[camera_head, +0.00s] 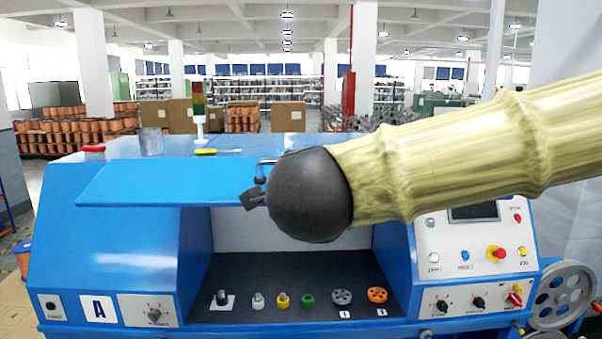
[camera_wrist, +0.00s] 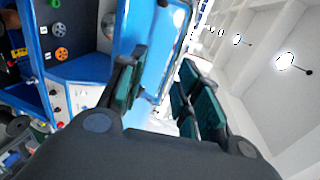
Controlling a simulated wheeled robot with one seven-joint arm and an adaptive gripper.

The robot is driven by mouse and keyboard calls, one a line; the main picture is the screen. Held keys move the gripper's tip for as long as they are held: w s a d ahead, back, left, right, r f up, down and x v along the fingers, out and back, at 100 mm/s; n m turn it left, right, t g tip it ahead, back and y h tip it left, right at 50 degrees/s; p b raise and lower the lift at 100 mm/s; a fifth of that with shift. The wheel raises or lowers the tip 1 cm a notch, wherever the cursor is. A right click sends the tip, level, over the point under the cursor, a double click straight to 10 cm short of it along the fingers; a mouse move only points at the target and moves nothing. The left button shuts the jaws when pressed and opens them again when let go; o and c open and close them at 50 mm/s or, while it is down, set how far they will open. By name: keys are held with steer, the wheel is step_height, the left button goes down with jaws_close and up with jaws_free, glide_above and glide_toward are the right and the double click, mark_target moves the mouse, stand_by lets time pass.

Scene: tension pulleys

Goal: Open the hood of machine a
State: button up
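Machine A is the blue machine with the white "A" label (camera_head: 97,308). Its blue hood (camera_head: 160,184) is raised, standing out like an awning above the dark bay (camera_head: 290,290), whose inside shows. A metal handle (camera_head: 267,161) is at the hood's front right, partly hidden by my arm. My gripper (camera_head: 252,197) is close to the handle, mostly hidden behind my dark wrist in the head view. In the wrist view my gripper (camera_wrist: 163,88) has its dark green fingers apart, with the blue hood (camera_wrist: 160,50) beyond them. I cannot tell whether it touches the handle.
Several knobs and pulleys, including an orange pulley (camera_head: 377,295), sit in the bay. A control panel (camera_head: 477,250) with buttons is at the right. A grey cup (camera_head: 151,142), a yellow-handled tool (camera_head: 205,151) and a signal light (camera_head: 199,110) stand on or behind the top.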

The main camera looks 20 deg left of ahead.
steer(key=v, duration=0.6)
